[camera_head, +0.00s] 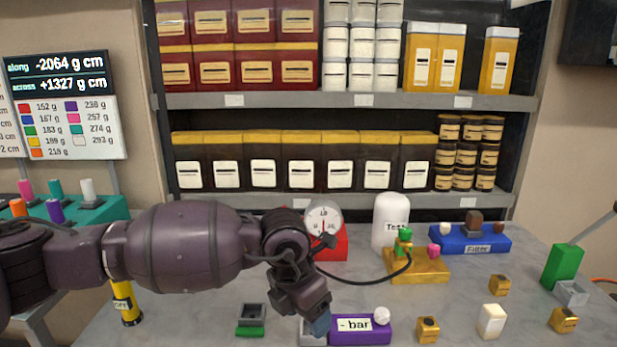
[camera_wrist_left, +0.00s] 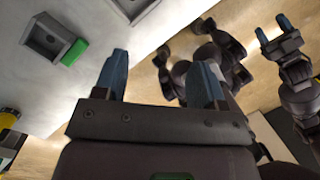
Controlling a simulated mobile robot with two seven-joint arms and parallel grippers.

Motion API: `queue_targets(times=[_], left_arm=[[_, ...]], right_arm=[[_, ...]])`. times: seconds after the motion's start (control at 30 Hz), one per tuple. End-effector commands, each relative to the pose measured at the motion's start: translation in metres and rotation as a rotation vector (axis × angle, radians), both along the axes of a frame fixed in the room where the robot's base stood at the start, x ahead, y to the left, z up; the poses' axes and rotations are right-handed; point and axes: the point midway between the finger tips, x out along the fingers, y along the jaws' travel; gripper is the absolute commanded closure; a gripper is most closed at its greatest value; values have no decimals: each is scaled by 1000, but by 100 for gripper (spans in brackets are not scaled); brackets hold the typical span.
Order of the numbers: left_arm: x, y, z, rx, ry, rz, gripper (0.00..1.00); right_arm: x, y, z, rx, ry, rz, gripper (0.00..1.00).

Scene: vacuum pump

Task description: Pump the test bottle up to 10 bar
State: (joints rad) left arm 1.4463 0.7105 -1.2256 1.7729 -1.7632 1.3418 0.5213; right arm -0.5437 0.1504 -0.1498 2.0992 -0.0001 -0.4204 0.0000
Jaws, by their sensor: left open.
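The white bottle labelled "Test" (camera_head: 391,228) stands upright at the back of the table. A round gauge (camera_head: 323,216) sits on a red block (camera_head: 338,250); its reading is too small to tell. A gold block (camera_head: 430,270) carries a green knob (camera_head: 403,240) and a pink knob (camera_head: 433,250), with a black hose curving to it. A purple block marked "- bar" (camera_head: 345,337) has a white ball (camera_head: 382,315). My left gripper (camera_head: 319,326) points down by its left end; the wrist view shows it (camera_wrist_left: 158,80) open and empty. My right gripper (camera_wrist_left: 272,30) appears there, fingers apart, empty.
A blue "Filter" block (camera_head: 470,242) stands at the back right. Small gold blocks (camera_head: 427,329), a white block (camera_head: 492,320) and a green block (camera_head: 562,264) stand at the right. A grey square socket (camera_head: 252,313) with a green front lies left of my left gripper. Shelves close the back.

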Motion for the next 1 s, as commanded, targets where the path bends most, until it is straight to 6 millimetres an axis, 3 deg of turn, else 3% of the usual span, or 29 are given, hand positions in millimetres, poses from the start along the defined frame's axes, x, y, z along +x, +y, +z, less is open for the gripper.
queue_targets(times=[0.23,0.5,0.77,1.0], left_arm=[[-68,-47,-27,-346,289,-10,36],[-122,-84,-16,-797,597,102,36],[-132,-87,7,-1218,832,343,36],[-115,-55,12,-1567,985,679,36]], right_arm=[[1,1,5,6,-7,-7,42],[-2,0,4,5,-1,-8,42],[-3,-2,6,-3,-2,-4,42],[-3,-4,11,-7,-10,-1,42]])
